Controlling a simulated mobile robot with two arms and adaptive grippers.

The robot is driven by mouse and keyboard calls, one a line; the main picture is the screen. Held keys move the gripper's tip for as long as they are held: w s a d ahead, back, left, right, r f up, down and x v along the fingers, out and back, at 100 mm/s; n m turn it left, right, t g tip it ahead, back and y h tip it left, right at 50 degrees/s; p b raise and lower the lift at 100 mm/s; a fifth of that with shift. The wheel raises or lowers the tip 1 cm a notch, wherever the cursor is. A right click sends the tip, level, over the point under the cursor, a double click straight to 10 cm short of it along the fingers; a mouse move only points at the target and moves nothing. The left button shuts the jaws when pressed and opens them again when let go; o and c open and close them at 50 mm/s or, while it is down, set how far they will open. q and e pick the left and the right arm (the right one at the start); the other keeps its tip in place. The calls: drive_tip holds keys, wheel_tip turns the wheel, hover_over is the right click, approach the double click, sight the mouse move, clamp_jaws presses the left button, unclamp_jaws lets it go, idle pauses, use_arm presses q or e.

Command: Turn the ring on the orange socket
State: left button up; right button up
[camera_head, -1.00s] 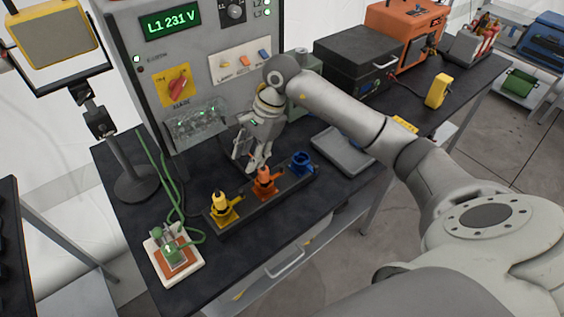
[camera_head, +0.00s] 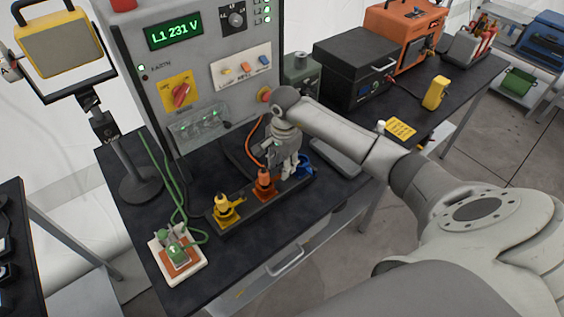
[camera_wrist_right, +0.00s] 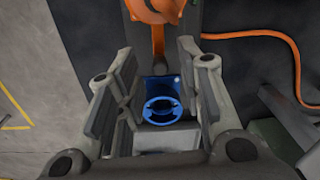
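The orange socket (camera_head: 264,184) stands in the middle of a dark socket strip (camera_head: 238,219), with an orange plug in it. An orange cable (camera_head: 250,146) rises from it toward the panel. In the right wrist view the orange socket (camera_wrist_right: 152,10) is cut by the top edge; its ring cannot be made out clearly. My right gripper (camera_head: 289,172) is beside it, to its right, pointing down by the blue socket (camera_head: 305,165). In the wrist view the fingers (camera_wrist_right: 160,100) are apart, with the blue socket (camera_wrist_right: 161,108) showing in the gap; nothing is gripped. My left gripper is not in view.
A yellow socket (camera_head: 224,208) is at the strip's left end. A grey panel (camera_head: 207,85) stands behind. A lamp stand (camera_head: 140,186) and a small board with green leads (camera_head: 178,255) are at left.

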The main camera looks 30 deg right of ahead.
drive_tip(key=shift+f, duration=0.4)
drive_tip(key=shift+c, duration=0.4)
clamp_jaws()
